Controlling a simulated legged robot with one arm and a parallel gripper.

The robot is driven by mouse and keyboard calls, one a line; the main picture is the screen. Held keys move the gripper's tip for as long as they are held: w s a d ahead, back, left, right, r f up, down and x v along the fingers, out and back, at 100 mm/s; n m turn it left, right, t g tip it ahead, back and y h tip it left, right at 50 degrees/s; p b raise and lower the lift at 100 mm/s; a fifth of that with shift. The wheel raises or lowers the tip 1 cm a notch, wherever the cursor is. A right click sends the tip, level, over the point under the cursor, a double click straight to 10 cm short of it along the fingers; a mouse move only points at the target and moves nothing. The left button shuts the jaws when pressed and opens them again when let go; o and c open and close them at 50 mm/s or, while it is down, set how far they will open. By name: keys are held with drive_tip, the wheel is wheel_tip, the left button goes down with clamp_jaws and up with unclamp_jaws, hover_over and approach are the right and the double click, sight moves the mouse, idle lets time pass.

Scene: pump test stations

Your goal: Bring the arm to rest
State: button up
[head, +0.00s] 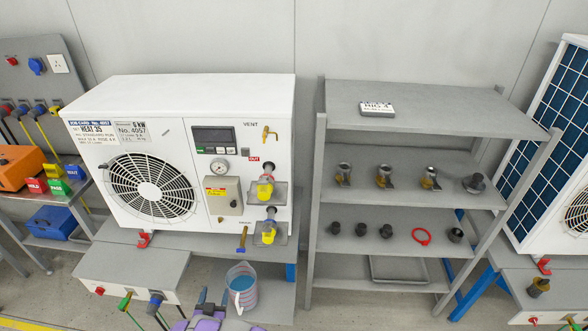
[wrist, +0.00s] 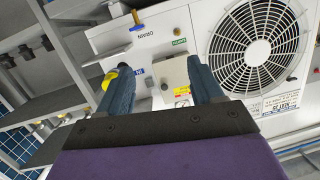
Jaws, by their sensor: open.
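My gripper (head: 212,300) shows at the bottom edge of the head view, purple with blue-grey fingers, low in front of the heat pump unit. In the wrist view my gripper (wrist: 158,78) has its two fingers spread wide apart, with nothing held between them. The white heat pump unit (head: 120,225) stands on its bench behind, and it also shows upside down in the wrist view (wrist: 160,50). Its grey switch box (wrist: 176,75) appears between the fingers, beyond them. Most of my arm is out of view.
A measuring jug (head: 243,291) with blue liquid stands just right of my gripper. A grey control box (head: 130,272) with cables is to the left. A shelf rack (head: 420,215) with several fittings stands at right. Yellow-capped valves (head: 265,190) stick out from the unit.

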drive_tip(key=w+d+r+g+y, duration=0.1)
drive_tip(key=w+d+r+g, duration=0.25)
drive_tip(key=w+r, duration=0.85)
drive_tip(key=s+d+r+g, duration=0.3)
drive_tip(key=d+r+g, duration=0.1)
drive_tip(key=d+r, duration=0.95)
drive_tip(key=s+d+r+g, duration=0.3)
drive_tip(key=s+d+r, duration=0.2)
drive_tip(key=s, duration=0.9)
drive_tip(key=s+d+r+g, duration=0.3)
drive_tip(key=s+d+r, duration=0.2)
drive_tip(key=s+d, duration=0.6)
drive_tip(key=s+d+r+n+g+h, duration=0.1)
drive_tip(key=s+d+r+g, duration=0.3)
drive_tip(key=s, duration=1.4)
drive_tip(key=d, duration=0.4)
drive_tip(key=shift+s+r, duration=0.4)
drive_tip(key=shift+c, duration=0.4)
